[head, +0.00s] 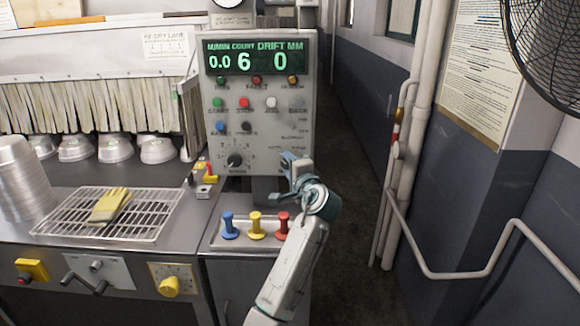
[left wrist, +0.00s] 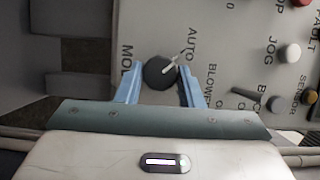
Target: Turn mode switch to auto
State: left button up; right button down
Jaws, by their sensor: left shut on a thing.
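The mode switch (left wrist: 158,73) is a round black knob with a white pointer on the grey control panel (head: 217,150). In the left wrist view it sits between the two blue fingers of my left gripper (left wrist: 160,88), which is shut on it. The white pointer slants to the upper right, toward the AUTO lettering; I cannot tell whether it lines up exactly. In the head view my left gripper (head: 288,164) is at the panel's lower right and hides the switch. My right gripper is not in view.
A black rotary dial (head: 235,160) is on the panel to the left. Below stand blue (head: 229,226), yellow (head: 256,226) and red (head: 283,225) plunger knobs. A wire rack (head: 150,213) holds a yellow glove (head: 109,206). White pipes (head: 402,150) run along the right wall.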

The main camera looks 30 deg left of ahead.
pick_arm(q)
jog(key=o, duration=1)
jog(key=shift+c, duration=0.2)
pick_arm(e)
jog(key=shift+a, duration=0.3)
pick_arm(q)
jog(key=b+v, duration=0.3)
jog(key=v, duration=0.8)
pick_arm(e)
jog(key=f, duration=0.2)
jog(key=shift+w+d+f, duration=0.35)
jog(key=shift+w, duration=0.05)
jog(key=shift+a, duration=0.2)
